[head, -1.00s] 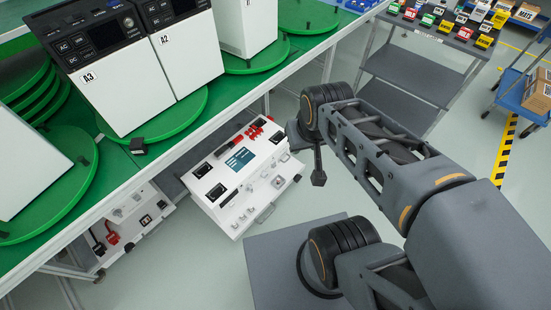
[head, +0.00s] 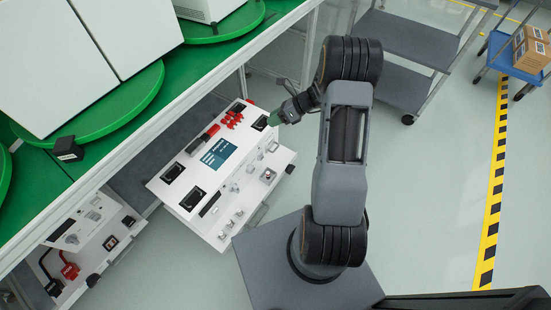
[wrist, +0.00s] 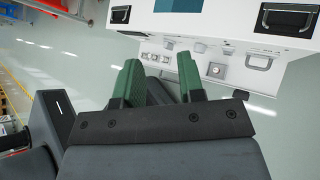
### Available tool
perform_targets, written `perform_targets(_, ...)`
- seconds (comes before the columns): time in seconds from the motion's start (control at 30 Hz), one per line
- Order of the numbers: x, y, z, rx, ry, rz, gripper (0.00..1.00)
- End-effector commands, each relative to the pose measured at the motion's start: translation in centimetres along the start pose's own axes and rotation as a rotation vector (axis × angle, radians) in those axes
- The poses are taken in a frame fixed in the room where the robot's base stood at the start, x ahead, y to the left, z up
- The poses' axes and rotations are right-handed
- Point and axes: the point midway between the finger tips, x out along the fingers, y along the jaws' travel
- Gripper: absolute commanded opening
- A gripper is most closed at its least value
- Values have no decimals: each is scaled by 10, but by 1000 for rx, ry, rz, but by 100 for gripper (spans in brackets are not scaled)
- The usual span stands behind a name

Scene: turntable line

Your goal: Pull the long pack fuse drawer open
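The long white pack (head: 205,180) sits on the lower level under the green-topped line. It has a blue screen (head: 218,153), black recessed handles and red parts on top, and small fittings along its front. I cannot tell which front fitting is the fuse drawer. In the wrist view, the pack's front (wrist: 240,66) shows a round-knobbed plate (wrist: 217,70) and a metal handle (wrist: 259,62). My gripper (head: 274,118) is beside the pack's far right end, apparently above floor level. In the wrist view its green fingers (wrist: 160,82) are apart, with nothing seen between them.
A second white pack (head: 85,240) with red and black plugs is at lower left. White cabinets (head: 60,70) stand on green turntables (head: 110,115) above. A grey cart (head: 410,50) is at the back.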

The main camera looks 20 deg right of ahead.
Motion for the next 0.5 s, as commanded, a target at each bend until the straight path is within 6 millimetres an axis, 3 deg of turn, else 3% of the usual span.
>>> perform_targets(0.03,23,-37,-46,173,-79,-10,36)
perform_targets(0.2,57,-116,-139,668,-342,-33,36)
perform_targets(0.4,83,-170,-231,1064,-588,-26,36)
perform_targets(0.5,90,-184,-261,1184,-672,-19,36)
